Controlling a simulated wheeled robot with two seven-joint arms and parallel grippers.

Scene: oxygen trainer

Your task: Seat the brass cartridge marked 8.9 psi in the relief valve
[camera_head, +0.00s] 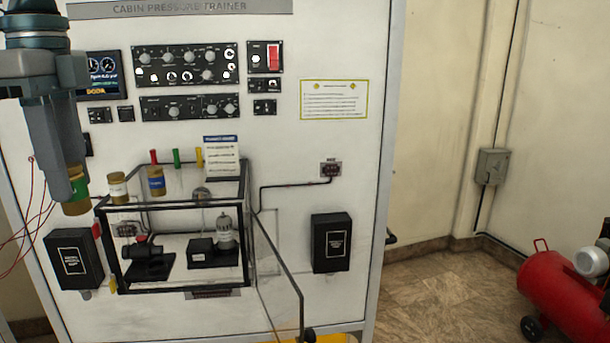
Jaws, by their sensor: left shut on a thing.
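My left gripper (72,178) reaches down from the upper left and is shut on a brass cartridge with a green band (77,190). It holds the cartridge upright, left of the clear black-framed case (175,206). A brass cartridge with a white band (118,188) and one with a blue band (156,182) stand at the case top. Their markings are too small to read. Inside the case are a black fitting with a red part (148,258) and a grey ribbed fitting on a black block (225,235). I cannot tell which is the relief valve. My right gripper is out of view.
The trainer panel (290,160) stands behind the case. A black-framed clear door (278,260) swings out at the case's right. Black boxes (332,243) (73,260) flank the case. Red wires (30,235) hang at left. A red compressor (565,295) stands at far right.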

